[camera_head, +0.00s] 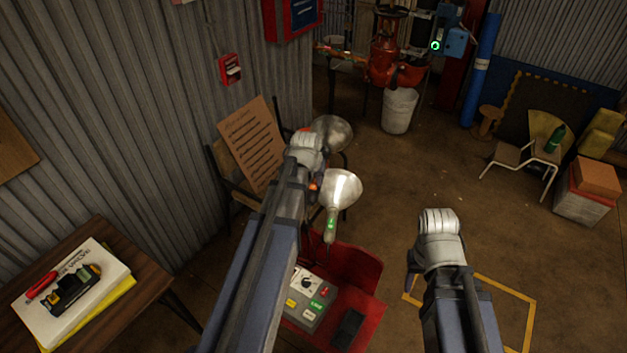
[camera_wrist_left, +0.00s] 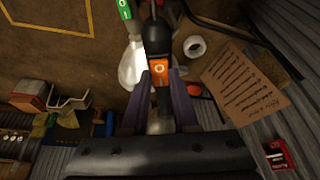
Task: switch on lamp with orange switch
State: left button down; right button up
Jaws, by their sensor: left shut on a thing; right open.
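A second lamp with a green switch (camera_head: 331,222) has a bright reflector (camera_head: 343,186). Its green switch also shows in the left wrist view (camera_wrist_left: 125,10). My right gripper (camera_head: 438,222) is open and empty, apart from the lamps.
A red stand (camera_head: 368,305) carries a grey control box (camera_head: 307,295) with coloured buttons, close to my left arm. A wooden table (camera_head: 145,255) with papers and tools stands at left. Floor at centre right is clear.

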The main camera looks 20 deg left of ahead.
pick_arm(q)
jog(key=shift+w+a+r+g+p, duration=0.1)
jog(key=shift+w+r+g+p, duration=0.2)
jog(key=shift+w+g+p, duration=0.25)
jog(key=shift+w+f+g+h+p, duration=0.2)
jog(key=shift+g+h+p, duration=0.15)
jog(key=shift+g, duration=0.7)
jog(key=shift+s+g, duration=0.1)
jog(key=shift+g, duration=0.5)
jog(key=shift+s, duration=0.1)
jog(key=c, duration=0.7)
grip_release()
jog(key=shift+r, duration=0.15)
